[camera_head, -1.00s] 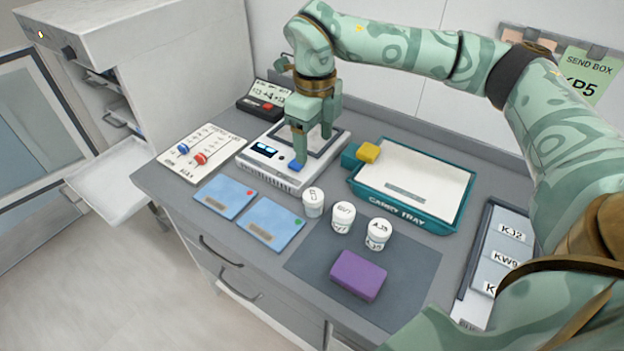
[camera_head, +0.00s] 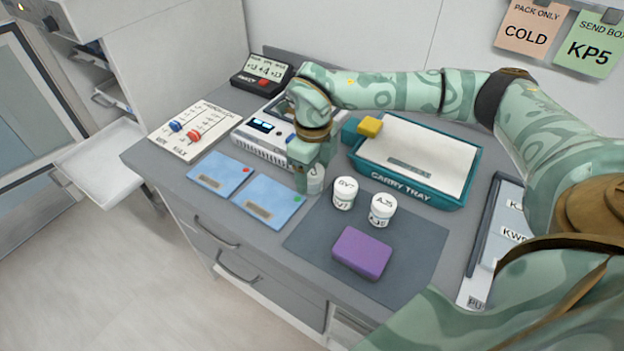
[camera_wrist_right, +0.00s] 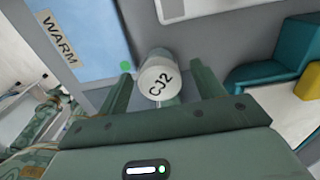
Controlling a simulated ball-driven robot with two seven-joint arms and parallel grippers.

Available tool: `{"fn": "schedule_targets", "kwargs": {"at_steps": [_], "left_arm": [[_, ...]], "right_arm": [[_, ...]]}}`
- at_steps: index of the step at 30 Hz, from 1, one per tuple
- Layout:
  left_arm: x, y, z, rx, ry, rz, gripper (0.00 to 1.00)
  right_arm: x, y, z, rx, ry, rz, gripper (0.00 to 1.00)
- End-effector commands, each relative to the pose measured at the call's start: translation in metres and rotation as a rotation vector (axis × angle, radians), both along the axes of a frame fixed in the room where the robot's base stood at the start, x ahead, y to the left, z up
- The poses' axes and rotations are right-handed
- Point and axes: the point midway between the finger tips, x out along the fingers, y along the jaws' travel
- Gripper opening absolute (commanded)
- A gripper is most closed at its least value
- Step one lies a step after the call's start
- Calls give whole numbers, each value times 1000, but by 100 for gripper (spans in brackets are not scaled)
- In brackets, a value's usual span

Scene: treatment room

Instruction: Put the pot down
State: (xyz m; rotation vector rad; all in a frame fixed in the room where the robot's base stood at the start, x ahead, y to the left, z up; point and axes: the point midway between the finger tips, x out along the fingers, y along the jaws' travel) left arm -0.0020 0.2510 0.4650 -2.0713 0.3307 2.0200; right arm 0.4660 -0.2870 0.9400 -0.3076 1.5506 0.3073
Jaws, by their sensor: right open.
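A white lidded pot (camera_head: 315,184) marked CJ2 in the right wrist view (camera_wrist_right: 158,80) stands upright near the far left corner of the dark mat (camera_head: 310,238). My right gripper (camera_head: 311,174) is open, with one finger on each side of this pot. In the wrist view a gap shows between the pot and the fingers. The gripper partly hides the pot in the head view. Two similar pots, one marked GV7 (camera_head: 344,193) and one marked AJ5 (camera_head: 382,210), stand on the mat to the right. My left gripper is not in view.
A purple block (camera_head: 361,252) lies on the mat. Two blue cards (camera_head: 268,202) lie left of the pot. The white device (camera_head: 262,140) is behind the gripper. The teal carry tray (camera_head: 420,192) and a yellow block (camera_head: 369,126) are at the back right.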

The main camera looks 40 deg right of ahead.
Motion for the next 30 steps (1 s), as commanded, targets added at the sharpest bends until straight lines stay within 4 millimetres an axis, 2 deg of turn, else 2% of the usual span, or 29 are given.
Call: {"fn": "schedule_targets", "kwargs": {"at_steps": [2, 7, 8, 12, 13, 23, 26, 30], "left_arm": [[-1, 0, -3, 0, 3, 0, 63], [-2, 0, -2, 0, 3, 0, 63], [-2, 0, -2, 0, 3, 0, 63], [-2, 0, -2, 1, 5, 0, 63], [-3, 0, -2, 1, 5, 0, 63], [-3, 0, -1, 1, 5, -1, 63], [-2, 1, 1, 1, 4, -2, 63], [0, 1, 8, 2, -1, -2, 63]], "right_arm": [[0, 0, -8, 0, 0, 0, 67], [0, 0, -6, 1, -2, -1, 67], [0, 0, -6, 1, -2, 0, 62], [0, 0, -6, 1, -2, 0, 23], [0, 0, -6, 1, -2, 0, 19], [1, 0, -3, 1, -2, 0, 19], [1, 0, 4, 1, -4, 0, 19], [1, 0, 27, 1, -6, 0, 19]]}}
